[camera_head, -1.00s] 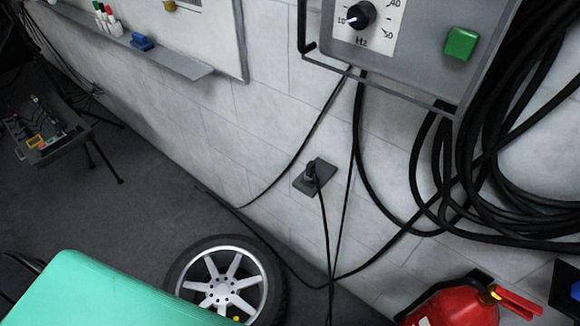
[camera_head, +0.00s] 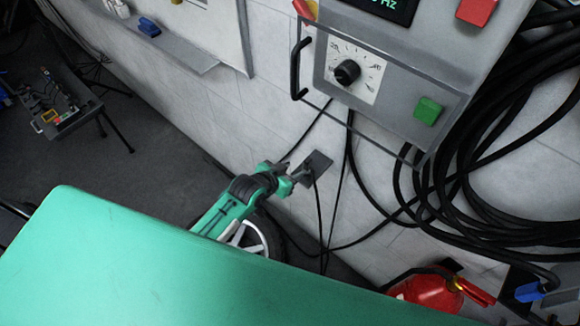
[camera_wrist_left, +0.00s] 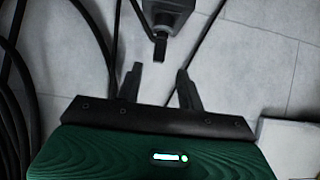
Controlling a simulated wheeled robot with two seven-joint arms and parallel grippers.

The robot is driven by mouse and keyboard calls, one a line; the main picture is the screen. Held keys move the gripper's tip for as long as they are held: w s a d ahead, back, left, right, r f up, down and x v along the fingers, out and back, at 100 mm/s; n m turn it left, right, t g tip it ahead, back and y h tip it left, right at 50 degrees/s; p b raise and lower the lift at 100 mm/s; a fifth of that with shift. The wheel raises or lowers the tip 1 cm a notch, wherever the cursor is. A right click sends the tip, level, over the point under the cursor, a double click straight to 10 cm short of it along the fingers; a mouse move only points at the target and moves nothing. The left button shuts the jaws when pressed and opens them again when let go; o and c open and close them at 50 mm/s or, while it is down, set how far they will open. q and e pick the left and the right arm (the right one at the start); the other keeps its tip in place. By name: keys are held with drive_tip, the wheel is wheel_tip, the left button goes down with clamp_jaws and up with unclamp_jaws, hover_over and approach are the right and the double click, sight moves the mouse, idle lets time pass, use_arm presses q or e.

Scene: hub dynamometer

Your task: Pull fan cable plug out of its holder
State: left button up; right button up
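The fan cable plug (camera_wrist_left: 160,46) is a small black piece sticking out of its dark grey holder (camera_wrist_left: 168,12) in the left wrist view. In the head view, the holder (camera_head: 318,165) is a dark plate on the white block wall, with a black cable hanging below it. My left gripper (camera_head: 287,178) is just left of the holder and partly hides the plug there. In the left wrist view, its two black fingers (camera_wrist_left: 159,70) are apart and empty, with the plug just beyond the gap between their tips. My right gripper is in neither view.
A grey control box (camera_head: 385,75) with a dial and green button hangs above the holder. Thick black cables (camera_head: 490,170) loop at the right. A wheel (camera_head: 252,240) and a red fire extinguisher (camera_head: 428,292) stand below. A green surface (camera_head: 150,265) fills the front.

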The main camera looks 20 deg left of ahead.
sight(305, 162)
use_arm(q)
drive_tip(key=b+x, duration=0.5)
drive_tip(key=x, duration=0.1)
drive_tip(key=shift+w+f, duration=0.1)
drive_tip(key=shift+b+x, duration=0.4)
drive_tip(key=shift+x, duration=0.95)
drive_tip(key=shift+d, duration=0.1)
clamp_jaws()
drive_tip(key=shift+r+p, duration=0.5)
drive_tip(key=shift+r, duration=0.15)
drive_tip(key=shift+p, duration=0.3)
